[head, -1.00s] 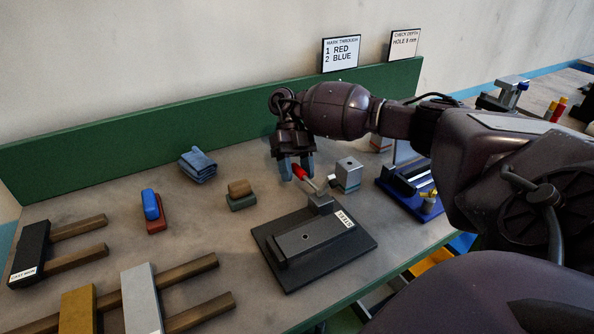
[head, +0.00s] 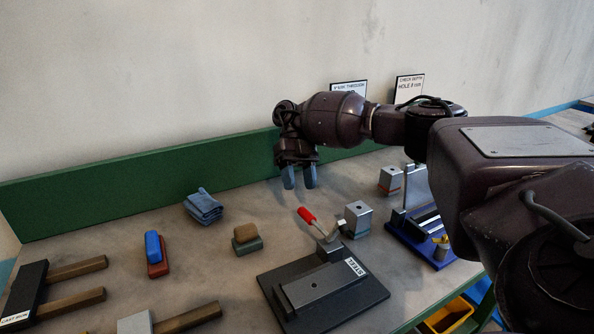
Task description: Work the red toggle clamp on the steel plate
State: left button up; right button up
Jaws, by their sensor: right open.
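The toggle clamp's red handle (head: 306,215) is tilted up and to the left on its metal lever, in the middle of the head view. The clamp stands at the back of the dark steel plate (head: 375,290), which carries a grey bar (head: 318,287) and a white label. My right gripper (head: 299,178) is above and behind the red handle, pointing down. Its fingers are open and empty, apart from the handle. My left gripper is not in view.
A grey block (head: 358,219) stands just right of the clamp. A blue fixture (head: 427,244) is further right. A tan-and-grey block (head: 247,239), blue cloth (head: 203,206) and blue-and-red block (head: 154,251) lie left. A green board (head: 130,185) runs along the back.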

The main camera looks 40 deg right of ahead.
jog(key=shift+v, duration=1.3)
